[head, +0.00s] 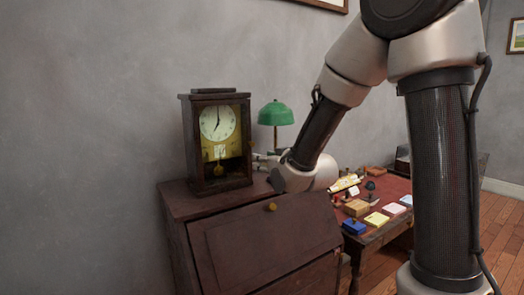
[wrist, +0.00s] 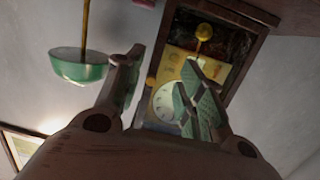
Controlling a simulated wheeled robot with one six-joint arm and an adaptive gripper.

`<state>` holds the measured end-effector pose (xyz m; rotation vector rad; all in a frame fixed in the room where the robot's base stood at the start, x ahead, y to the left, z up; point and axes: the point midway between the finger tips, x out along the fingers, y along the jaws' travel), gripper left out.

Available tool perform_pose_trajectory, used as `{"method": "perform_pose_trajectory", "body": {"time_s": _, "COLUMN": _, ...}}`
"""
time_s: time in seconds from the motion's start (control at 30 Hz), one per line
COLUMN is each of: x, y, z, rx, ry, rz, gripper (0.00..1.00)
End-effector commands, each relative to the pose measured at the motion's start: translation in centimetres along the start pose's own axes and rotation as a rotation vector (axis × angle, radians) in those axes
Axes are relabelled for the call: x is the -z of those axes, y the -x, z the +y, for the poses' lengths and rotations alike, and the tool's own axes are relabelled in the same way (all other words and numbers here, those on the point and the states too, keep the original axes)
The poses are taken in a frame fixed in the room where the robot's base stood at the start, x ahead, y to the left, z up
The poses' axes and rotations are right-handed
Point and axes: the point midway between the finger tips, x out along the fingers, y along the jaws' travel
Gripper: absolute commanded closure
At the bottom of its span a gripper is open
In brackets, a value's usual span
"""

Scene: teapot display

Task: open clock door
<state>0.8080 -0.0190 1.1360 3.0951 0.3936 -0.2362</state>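The clock (head: 190,140) is a dark wooden case with a white dial, a yellow lower panel and a brass pendulum. It stands upright on the slant-front cabinet. Its front looks closed in the head view, but I cannot clearly make out the door's edge. My gripper (head: 263,159) is just right of the clock's lower side, partly hidden by my arm. In the wrist view the clock (wrist: 240,65) appears upside down. There my gripper (wrist: 163,60) has its fingers apart, one on each side of the clock's wooden edge in the picture; contact cannot be told.
The wooden cabinet (head: 265,235) below has a brass knob (head: 271,207). A green lamp (head: 276,114) stands behind my forearm and shows in the wrist view (wrist: 80,70). The desk at right holds a blue box (head: 354,226), cards and other small items. Bare wall lies left of the clock.

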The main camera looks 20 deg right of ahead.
Motion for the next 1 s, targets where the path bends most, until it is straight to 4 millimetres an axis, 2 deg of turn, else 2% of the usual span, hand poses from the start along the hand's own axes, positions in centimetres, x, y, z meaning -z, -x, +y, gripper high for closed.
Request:
{"method": "perform_pose_trajectory", "body": {"time_s": 0.03, "x": 1.4, "y": 0.1, "z": 0.1, "rx": -0.004, "ry": -0.001, "rz": 0.060, "gripper": 0.61}}
{"method": "perform_pose_trajectory", "body": {"time_s": 0.1, "x": 2.8, "y": 0.2, "z": 0.2, "rx": -0.007, "ry": 0.000, "rz": 0.120, "gripper": 0.61}}
{"method": "perform_pose_trajectory", "body": {"time_s": 0.2, "x": 3.7, "y": -0.3, "z": 0.2, "rx": -0.008, "ry": 0.003, "rz": 0.154, "gripper": 0.61}}
{"method": "perform_pose_trajectory", "body": {"time_s": 0.6, "x": 4.5, "y": -6.3, "z": 0.3, "rx": -0.010, "ry": 0.004, "rz": 0.152, "gripper": 0.61}}
{"method": "perform_pose_trajectory", "body": {"time_s": 0.77, "x": 4.7, "y": -7.3, "z": 0.3, "rx": -0.010, "ry": 0.005, "rz": 0.153, "gripper": 0.61}}
{"method": "perform_pose_trajectory", "body": {"time_s": 1.0, "x": 4.7, "y": -7.4, "z": 0.3, "rx": -0.010, "ry": 0.005, "rz": 0.152, "gripper": 0.61}}
